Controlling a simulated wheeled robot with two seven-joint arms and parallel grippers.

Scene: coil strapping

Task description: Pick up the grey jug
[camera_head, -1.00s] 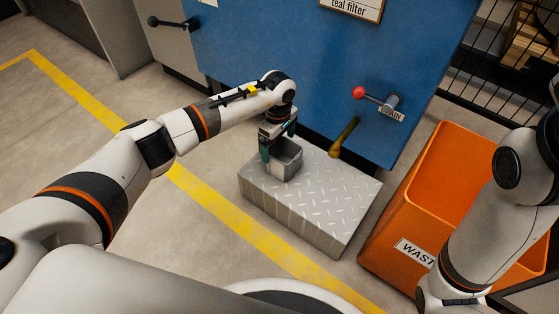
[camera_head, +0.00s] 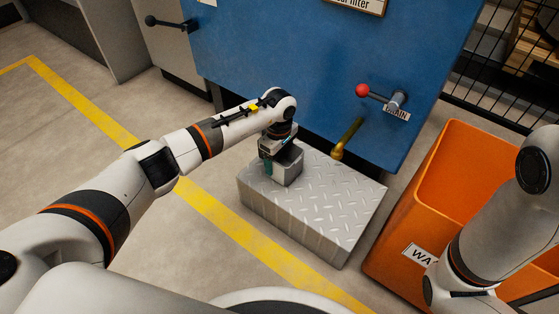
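The grey jug (camera_head: 288,167) is a small open-topped grey container. It stands near the back left corner of a metal tread-plate block (camera_head: 330,205). My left gripper (camera_head: 275,162) points down at the jug, with a teal-tipped finger at its left side. The gripper and wrist cover much of the jug's top, so I cannot tell whether the fingers are closed on it. My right arm is at the right edge, and its gripper is not visible.
A blue machine (camera_head: 320,70) stands behind the block, with a red-knobbed drain lever (camera_head: 375,94) and a brass spout (camera_head: 347,140) over the block's back edge. An orange waste bin (camera_head: 395,235) stands at the right. Yellow floor tape (camera_head: 215,215) runs past the left.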

